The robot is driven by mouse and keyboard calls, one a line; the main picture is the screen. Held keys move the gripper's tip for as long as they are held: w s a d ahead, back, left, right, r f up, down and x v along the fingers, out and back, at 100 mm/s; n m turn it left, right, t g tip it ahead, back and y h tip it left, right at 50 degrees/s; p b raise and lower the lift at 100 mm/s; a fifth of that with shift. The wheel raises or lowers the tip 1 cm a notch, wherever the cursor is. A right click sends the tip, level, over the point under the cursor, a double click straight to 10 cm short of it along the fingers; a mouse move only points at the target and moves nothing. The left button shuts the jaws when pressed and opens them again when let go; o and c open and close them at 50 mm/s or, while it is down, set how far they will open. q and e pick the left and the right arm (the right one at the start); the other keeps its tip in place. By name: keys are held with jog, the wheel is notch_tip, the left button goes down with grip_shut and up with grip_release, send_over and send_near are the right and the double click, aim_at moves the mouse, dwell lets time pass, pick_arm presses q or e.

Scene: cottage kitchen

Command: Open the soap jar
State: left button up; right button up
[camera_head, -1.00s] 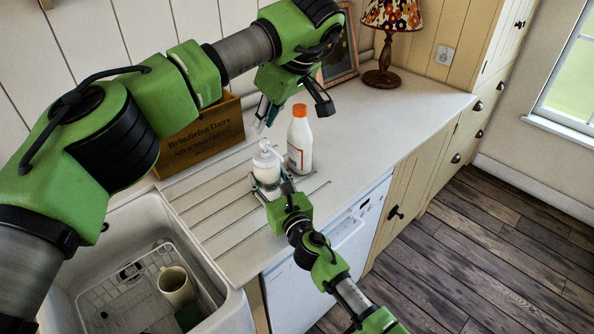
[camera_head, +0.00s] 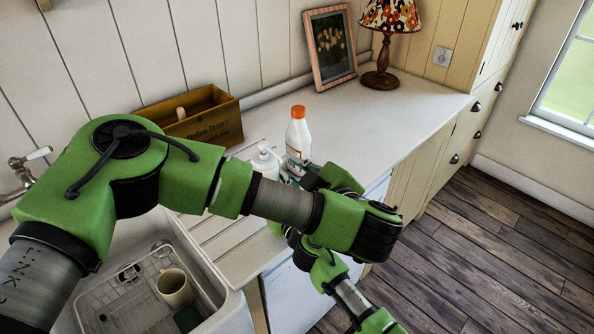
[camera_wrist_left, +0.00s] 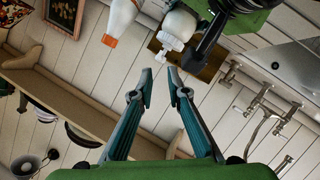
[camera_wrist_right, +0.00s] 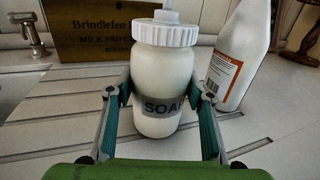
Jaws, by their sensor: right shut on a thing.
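The soap jar (camera_head: 266,162) stands upright on the counter's drainer grooves, with its white ribbed lid and pump on. In the right wrist view the jar (camera_wrist_right: 163,75) shows its SOAP label between the fingers. My right gripper (camera_wrist_right: 160,98) is shut around the jar's body below the lid. My left gripper (camera_wrist_left: 160,78) is open and empty, its fingers a small gap apart. It is to the right of the jar in the head view and apart from the pump (camera_wrist_left: 164,46). My left arm hides most of the right gripper in the head view.
A white bottle with an orange cap (camera_head: 298,134) stands close beside the jar. A wooden crate (camera_head: 205,118) is behind it. The sink (camera_head: 222,292) holds a rack and a mug (camera_head: 175,288). A lamp (camera_head: 385,50) and picture frame (camera_head: 331,48) stand farther back; the counter's right part is clear.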

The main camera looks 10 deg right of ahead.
aim_at(276, 156)
pick_arm(q)
jog(key=x, duration=1)
jog(key=shift+w+a+f, duration=0.1)
jog(key=shift+w+a, duration=0.05)
jog(key=shift+w, duration=0.05)
grip_shut()
jog(key=shift+r, duration=1.15)
jog(key=shift+r, duration=2)
pick_arm(e)
jog(key=o, duration=1.7)
jog(key=shift+c, duration=0.2)
